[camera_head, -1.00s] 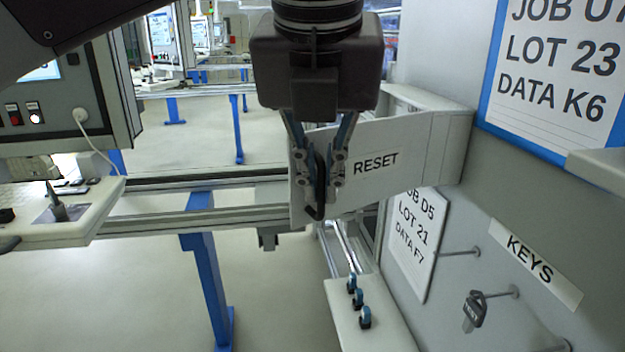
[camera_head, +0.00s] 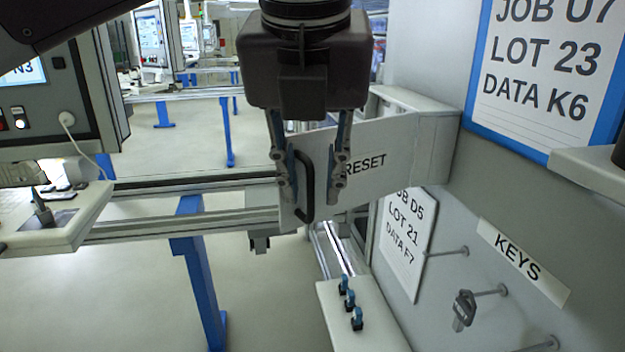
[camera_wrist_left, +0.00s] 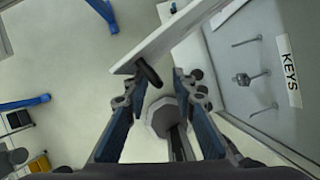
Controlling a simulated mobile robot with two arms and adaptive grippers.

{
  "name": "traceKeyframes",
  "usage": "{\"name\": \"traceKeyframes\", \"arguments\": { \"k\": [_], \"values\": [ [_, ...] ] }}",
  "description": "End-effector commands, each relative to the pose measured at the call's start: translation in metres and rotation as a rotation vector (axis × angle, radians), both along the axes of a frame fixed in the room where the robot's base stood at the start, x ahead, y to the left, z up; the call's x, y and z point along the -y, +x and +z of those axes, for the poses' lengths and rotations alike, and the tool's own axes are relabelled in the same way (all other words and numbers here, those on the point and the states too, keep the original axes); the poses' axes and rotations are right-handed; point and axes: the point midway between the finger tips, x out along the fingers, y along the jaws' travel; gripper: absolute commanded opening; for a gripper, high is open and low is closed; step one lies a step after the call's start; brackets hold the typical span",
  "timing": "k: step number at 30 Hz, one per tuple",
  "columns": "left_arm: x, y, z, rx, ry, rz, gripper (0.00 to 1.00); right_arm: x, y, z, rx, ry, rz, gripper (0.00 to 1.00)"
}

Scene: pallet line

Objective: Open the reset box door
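The reset box door (camera_head: 400,146) is a light grey panel labelled RESET on the right wall. It stands swung out from the box (camera_head: 418,101), its free edge towards the left. Its black bar handle (camera_head: 305,186) is near that free edge. My left gripper (camera_head: 312,190) points down with its fingers spread, one on each side of the handle, with gaps. In the left wrist view the handle (camera_wrist_left: 148,73) shows between the open fingertips (camera_wrist_left: 157,88), and the door (camera_wrist_left: 178,38) runs up to the right. The box's inside is hidden. My right gripper is not in view.
A KEYS sign (camera_head: 522,262) and a key (camera_head: 464,310) on a peg are on the wall below. A small ledge (camera_head: 372,325) carries several blue-topped pieces. A rail (camera_head: 180,222) runs left behind the door. A control panel (camera_head: 62,100) stands at left.

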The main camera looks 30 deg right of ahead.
Motion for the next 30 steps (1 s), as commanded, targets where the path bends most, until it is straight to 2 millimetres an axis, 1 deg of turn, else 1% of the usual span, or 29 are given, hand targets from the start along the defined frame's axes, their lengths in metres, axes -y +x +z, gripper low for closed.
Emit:
{"name": "traceKeyframes", "arguments": {
  "k": [5, 12, 15, 21, 30],
  "values": [
    [-0.004, -0.009, 0.026, 0.004, -0.002, -0.001, 0.24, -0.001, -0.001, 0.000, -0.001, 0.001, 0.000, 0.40],
    [-0.013, -0.027, 0.075, 0.003, -0.003, 0.000, 0.24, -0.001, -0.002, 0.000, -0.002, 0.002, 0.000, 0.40],
    [-0.016, -0.033, 0.090, 0.003, -0.003, -0.001, 0.24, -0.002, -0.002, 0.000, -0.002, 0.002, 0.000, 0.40],
    [-0.019, -0.039, 0.105, 0.001, 0.000, -0.002, 0.24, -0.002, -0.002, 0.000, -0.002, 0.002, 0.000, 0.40],
    [-0.020, -0.040, 0.108, 0.000, 0.000, -0.003, 0.24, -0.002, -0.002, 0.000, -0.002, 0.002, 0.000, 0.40]
  ]
}}
